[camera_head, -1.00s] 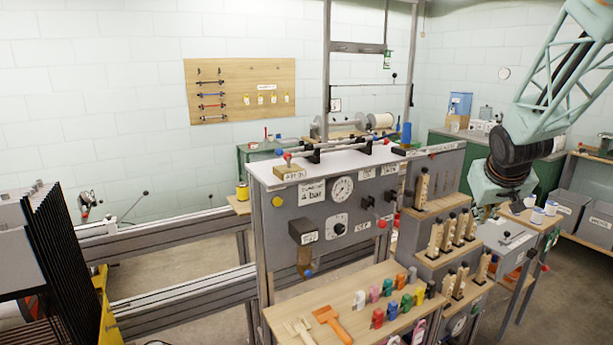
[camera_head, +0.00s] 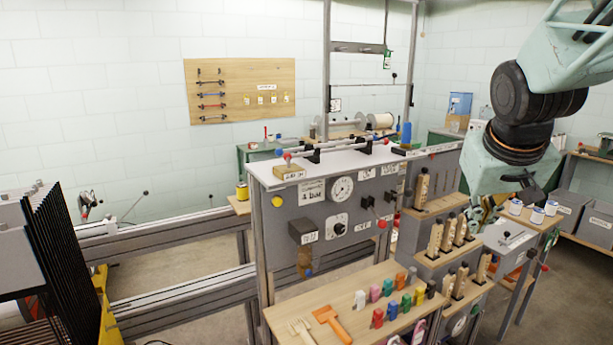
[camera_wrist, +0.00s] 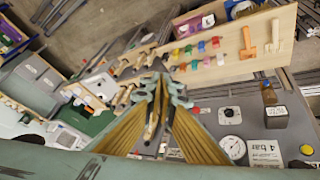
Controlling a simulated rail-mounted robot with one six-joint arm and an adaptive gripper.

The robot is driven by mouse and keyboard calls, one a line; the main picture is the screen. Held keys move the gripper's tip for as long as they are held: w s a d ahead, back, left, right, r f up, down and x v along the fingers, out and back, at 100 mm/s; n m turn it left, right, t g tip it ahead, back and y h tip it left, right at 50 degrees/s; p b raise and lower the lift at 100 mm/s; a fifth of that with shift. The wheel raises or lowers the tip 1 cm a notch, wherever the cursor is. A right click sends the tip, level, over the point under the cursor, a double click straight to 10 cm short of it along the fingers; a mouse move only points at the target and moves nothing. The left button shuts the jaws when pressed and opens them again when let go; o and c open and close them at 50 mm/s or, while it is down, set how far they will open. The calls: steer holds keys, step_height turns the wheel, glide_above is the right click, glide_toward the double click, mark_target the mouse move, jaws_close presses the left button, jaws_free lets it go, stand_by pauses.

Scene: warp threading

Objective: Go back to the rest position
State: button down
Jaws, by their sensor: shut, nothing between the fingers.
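My arm comes in at the upper right of the head view. My gripper (camera_head: 478,218) points down beside the wooden-handled tools at the right end of the grey machine panel, partly hidden by my wrist. In the wrist view, my gripper (camera_wrist: 165,88) is shut, with its fingertips together and nothing between them. It appears to be above the benches and apart from the things below, though the exact gap cannot be told.
The grey panel (camera_head: 312,222) with gauges stands left of my gripper. Wooden-handled tools (camera_head: 435,238) stand in stepped holders close by. A wooden shelf (camera_head: 285,318) holds coloured pegs and an orange tool. Open air lies above the panel.

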steer(key=s+a+y, duration=0.1)
steer(key=s+a, duration=0.4)
steer(key=s, duration=0.5)
steer(key=s+a+g, duration=0.1)
steer(key=s+a, duration=0.4)
steer(key=s, duration=0.6)
steer(key=s+a+n+y, duration=0.1)
steer(key=s+a, duration=0.4)
steer(key=s, duration=0.6)
steer(key=shift+s+a+f+g+y, duration=0.2)
steer(key=shift+g+y, duration=0.1)
steer(key=shift+g, duration=0.1)
